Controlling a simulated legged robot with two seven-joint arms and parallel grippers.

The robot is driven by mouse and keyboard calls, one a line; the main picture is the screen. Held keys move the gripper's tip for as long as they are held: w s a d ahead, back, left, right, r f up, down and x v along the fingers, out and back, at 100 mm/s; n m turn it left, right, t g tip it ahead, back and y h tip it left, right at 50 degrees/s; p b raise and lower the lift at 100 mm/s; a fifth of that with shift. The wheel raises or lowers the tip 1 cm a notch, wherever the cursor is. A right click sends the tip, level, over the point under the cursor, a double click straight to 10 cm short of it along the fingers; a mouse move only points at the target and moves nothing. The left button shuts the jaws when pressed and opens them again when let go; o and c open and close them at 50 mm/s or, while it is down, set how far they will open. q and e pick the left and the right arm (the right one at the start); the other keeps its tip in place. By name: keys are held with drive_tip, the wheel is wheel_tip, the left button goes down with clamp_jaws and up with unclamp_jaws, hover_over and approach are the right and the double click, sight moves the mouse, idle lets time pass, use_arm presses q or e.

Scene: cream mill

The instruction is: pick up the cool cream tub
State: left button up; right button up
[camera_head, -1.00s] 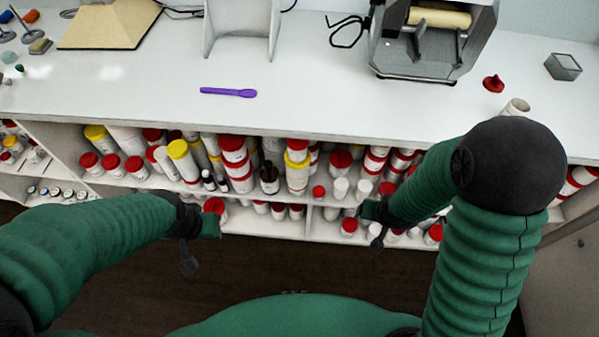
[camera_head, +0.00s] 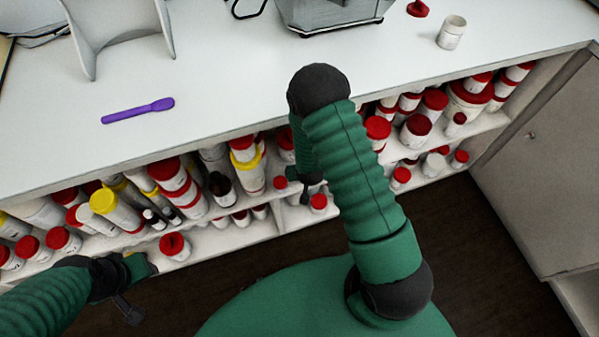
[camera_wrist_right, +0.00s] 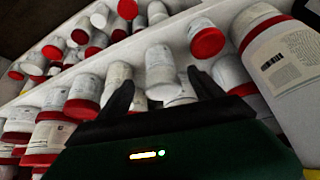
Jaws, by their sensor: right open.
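No label reading cool cream can be made out, so I cannot tell which tub it is. An open white tub (camera_head: 451,33) stands upright at the back right of the white counter. Many white tubs with red lids, such as one red-lidded tub (camera_head: 416,131), crowd the shelves below. My right gripper (camera_wrist_right: 162,88) is open and empty, its two black fingers pointing at shelf tubs. A white tub (camera_wrist_right: 160,70) shows beyond the gap between them. In the head view my right arm mostly hides this gripper. My left gripper (camera_head: 140,266) is low at the left, by the lower shelf; its jaws are unclear.
A purple spatula (camera_head: 138,111) lies on the counter (camera_head: 220,90). A grey machine (camera_head: 335,14) and a red cap (camera_head: 418,8) are behind it. A cabinet door (camera_head: 535,150) closes off the right. Shelf boards and packed tubs leave little room around my right gripper.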

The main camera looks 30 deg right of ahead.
drive_tip(key=b+x, duration=0.1)
drive_tip(key=x, duration=0.3)
drive_tip(key=shift+w+f, duration=0.2)
drive_tip(key=shift+f, duration=0.05)
drive_tip(key=shift+w+d+f+b, duration=0.1)
drive_tip(key=shift+w+f+b, duration=0.1)
drive_tip(key=shift+f+b, duration=0.1)
drive_tip(key=shift+d, duration=0.1)
drive_tip(key=shift+r, duration=0.15)
drive_tip(key=shift+c, duration=0.9)
drive_tip(key=c, duration=1.3)
drive_tip(key=shift+c, duration=0.2)
drive_tip(key=shift+r, duration=0.15)
